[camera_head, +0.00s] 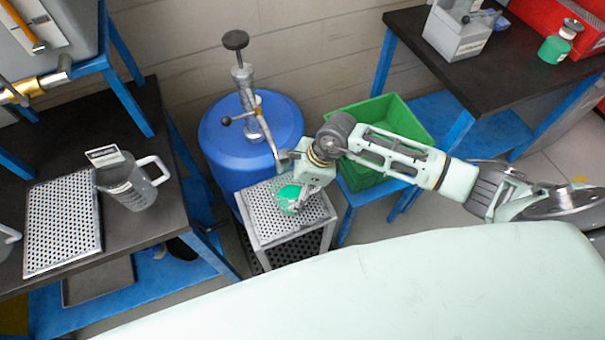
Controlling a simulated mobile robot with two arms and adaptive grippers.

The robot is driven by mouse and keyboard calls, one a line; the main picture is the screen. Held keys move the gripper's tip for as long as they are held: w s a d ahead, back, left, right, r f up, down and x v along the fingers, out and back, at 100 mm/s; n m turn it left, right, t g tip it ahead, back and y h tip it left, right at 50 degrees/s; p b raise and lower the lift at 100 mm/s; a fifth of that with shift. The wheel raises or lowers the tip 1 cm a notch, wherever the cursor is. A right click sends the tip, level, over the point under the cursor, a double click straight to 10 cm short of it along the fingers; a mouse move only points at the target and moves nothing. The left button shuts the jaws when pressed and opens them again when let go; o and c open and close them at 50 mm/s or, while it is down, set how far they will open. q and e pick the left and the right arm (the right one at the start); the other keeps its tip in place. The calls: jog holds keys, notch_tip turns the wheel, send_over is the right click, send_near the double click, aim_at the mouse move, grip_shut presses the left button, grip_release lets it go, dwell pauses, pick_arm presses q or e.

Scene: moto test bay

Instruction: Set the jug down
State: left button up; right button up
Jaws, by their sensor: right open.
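My right gripper (296,205) is open, low over a perforated metal stand (262,223) in the middle of the view. A small green thing (287,196) sits on the stand top right at the fingers, partly hidden by them. I cannot tell its full shape or whether the fingers touch it. A grey jug (127,188) with a light handle and a label plate at its rim stands on the dark left bench, far from the gripper. My left gripper is not in view.
A blue drum (225,140) with a hand pump (246,90) stands right behind the stand. A green crate (395,112) is behind my right arm. A perforated tray (62,225) lies left of the jug. A green-based bottle (554,48) stands on the right bench.

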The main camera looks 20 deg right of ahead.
jog(key=b+v, duration=0.2)
jog(key=v, duration=0.9)
jog(key=shift+s+f, duration=0.1)
